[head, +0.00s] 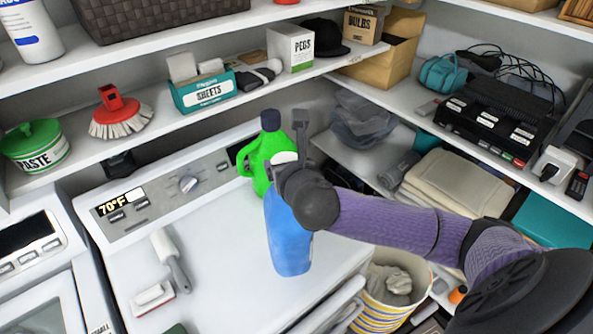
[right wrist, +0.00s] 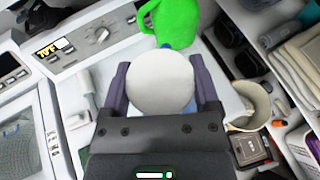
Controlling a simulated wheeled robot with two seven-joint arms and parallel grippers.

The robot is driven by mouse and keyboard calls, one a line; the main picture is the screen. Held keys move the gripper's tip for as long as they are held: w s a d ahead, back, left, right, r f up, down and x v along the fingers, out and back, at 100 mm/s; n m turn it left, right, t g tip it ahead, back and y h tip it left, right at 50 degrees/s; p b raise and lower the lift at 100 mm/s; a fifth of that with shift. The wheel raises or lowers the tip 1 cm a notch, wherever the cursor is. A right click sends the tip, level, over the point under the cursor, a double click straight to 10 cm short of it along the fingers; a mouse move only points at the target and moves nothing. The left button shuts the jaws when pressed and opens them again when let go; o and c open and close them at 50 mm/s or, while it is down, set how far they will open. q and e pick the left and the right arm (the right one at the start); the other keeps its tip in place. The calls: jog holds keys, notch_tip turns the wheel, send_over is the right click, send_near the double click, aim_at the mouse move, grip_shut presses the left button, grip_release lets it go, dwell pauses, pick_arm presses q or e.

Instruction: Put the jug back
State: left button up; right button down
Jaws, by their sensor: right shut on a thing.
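A green jug (head: 261,155) with a dark cap stands at the back of the white washer top (head: 215,295), against the control panel. It also shows in the right wrist view (right wrist: 178,20). My right gripper (head: 290,172) is shut on a blue bottle (head: 287,235) just in front of the green jug. In the right wrist view the bottle's round white top (right wrist: 161,82) sits between the two fingers. The bottle is roughly upright; I cannot tell whether its base touches the washer top. The gripper hides its upper part. My left gripper is not in view.
A white brush (head: 153,297) and a lint roller (head: 170,258) lie on the washer top at left. A striped bin (head: 385,300) stands at right. Shelves with a sheets box (head: 205,92) and a pegs box (head: 290,48) run above. The washer's front middle is clear.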

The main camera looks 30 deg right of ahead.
notch_tip(320, 180, down, 7)
jog(key=b, duration=0.1)
jog(key=shift+r, duration=0.2)
jog(key=shift+c, duration=0.2)
grip_release()
jog(key=shift+a+f, duration=0.1)
jog(key=shift+f, duration=0.1)
jog(key=shift+o, duration=0.2)
jog(key=shift+s, duration=0.1)
jog(key=shift+r, duration=0.1)
jog(key=v, duration=1.2)
jog(key=shift+p, duration=0.3)
jog(key=shift+r, duration=0.1)
